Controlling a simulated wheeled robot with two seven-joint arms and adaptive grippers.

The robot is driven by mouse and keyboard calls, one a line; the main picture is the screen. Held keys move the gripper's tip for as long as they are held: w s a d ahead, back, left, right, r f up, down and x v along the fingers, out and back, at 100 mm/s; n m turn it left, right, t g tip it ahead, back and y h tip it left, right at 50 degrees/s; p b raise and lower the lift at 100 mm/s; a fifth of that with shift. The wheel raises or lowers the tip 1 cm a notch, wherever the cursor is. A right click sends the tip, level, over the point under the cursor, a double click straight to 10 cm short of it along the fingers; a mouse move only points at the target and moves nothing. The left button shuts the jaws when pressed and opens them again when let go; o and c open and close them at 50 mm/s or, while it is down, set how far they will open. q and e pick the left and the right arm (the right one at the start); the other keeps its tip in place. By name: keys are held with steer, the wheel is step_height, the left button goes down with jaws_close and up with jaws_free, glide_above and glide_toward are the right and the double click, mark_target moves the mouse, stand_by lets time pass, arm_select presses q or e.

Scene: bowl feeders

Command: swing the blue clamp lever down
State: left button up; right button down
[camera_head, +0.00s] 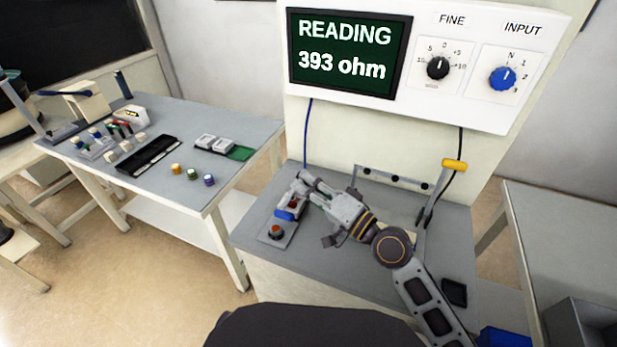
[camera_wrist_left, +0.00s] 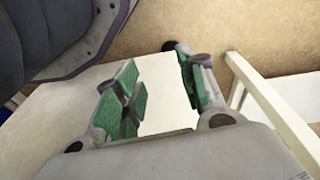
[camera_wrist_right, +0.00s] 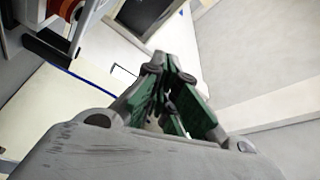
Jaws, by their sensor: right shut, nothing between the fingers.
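My right gripper (camera_head: 296,187) is over the left part of the measuring bench, shut and empty. In the right wrist view its fingertips (camera_wrist_right: 167,75) are close together with nothing between them. A small blue part (camera_head: 286,214), which looks like the blue clamp lever's end, shows just below the fingers on a grey fixture. The gripper covers the rest of it, so its tilt and any contact are unclear. My left gripper (camera_wrist_left: 160,85) is open and empty in the left wrist view, with pale surfaces beyond; it is not in the head view.
The same fixture plate carries an orange-red button (camera_head: 277,232). A yellow-handled lever (camera_head: 454,165) stands up at the bench's right. A panel screen (camera_head: 350,52) reads 393 ohm. A side table (camera_head: 230,130) at left holds small parts. A black tray (camera_head: 454,292) lies at front right.

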arm_select(q)
steer(key=shift+d+r+b, duration=0.25)
steer(key=shift+r+b, duration=0.1)
steer(key=shift+r, duration=0.9)
steer(key=shift+d+r+b, duration=0.25)
steer(key=shift+r+b, duration=0.1)
steer(key=shift+r, duration=0.9)
arm_select(e)
steer(key=shift+s+a+f, duration=0.15)
steer(key=shift+s+f, duration=0.3)
steer(key=shift+f, duration=0.3)
steer(key=shift+s+a+f, duration=0.15)
steer(key=shift+s+f, duration=0.3)
steer(key=shift+f, duration=0.3)
steer(key=shift+s+d, duration=0.15)
steer(key=shift+d, duration=0.05)
steer(key=v, duration=1.1)
steer(key=shift+s, duration=0.15)
steer(key=shift+d+f, duration=0.1)
steer(key=shift+d, duration=0.1)
